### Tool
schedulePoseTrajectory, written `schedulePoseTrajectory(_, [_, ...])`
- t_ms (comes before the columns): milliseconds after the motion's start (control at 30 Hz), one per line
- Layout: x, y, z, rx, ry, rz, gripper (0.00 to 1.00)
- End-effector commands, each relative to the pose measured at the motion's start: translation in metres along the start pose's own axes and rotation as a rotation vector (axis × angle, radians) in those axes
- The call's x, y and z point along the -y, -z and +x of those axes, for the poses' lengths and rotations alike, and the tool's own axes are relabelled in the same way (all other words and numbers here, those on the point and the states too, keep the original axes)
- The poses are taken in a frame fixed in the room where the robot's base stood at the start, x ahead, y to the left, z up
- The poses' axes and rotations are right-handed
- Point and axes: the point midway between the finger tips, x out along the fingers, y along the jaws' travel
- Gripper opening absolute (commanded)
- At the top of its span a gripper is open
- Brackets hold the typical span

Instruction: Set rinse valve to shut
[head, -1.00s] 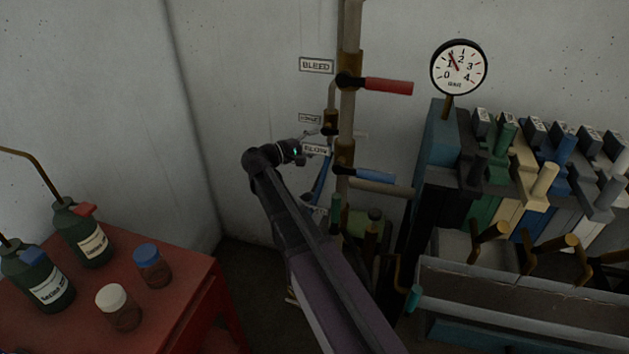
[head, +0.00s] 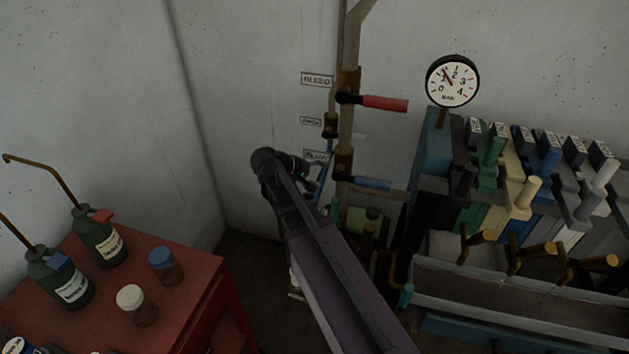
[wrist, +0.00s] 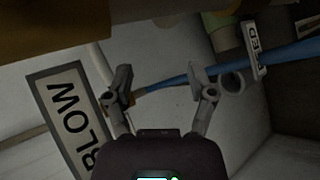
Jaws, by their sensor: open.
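The small label (head: 311,121), too blurred to read surely, sits between the BLEED and BLOW labels. Beside it is a small brass valve (head: 331,126) on the thin branch pipe; its handle position cannot be told. My gripper (head: 314,174) is in front of the wall just left of the upright pipe, by the BLOW label. In the wrist view my gripper (wrist: 160,86) is open, with its fingers apart and nothing held. A thin blue hose or rod (wrist: 178,80) with a brass-coloured end passes across the gap; contact cannot be told.
The red lever (head: 384,103) and blue lever (head: 372,183) point right from the pipe. The BLOW label (wrist: 66,110) is close to the left finger. A gauge (head: 452,81) and several coloured handles stand right; a red cabinet (head: 205,293) with bottles stands left.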

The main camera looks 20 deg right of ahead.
Motion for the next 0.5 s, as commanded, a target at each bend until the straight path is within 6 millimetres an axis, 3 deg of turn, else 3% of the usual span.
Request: schedulePoseTrajectory(500, [0.014,-0.045,-0.025,-0.004,0.291,0.076,0.71])
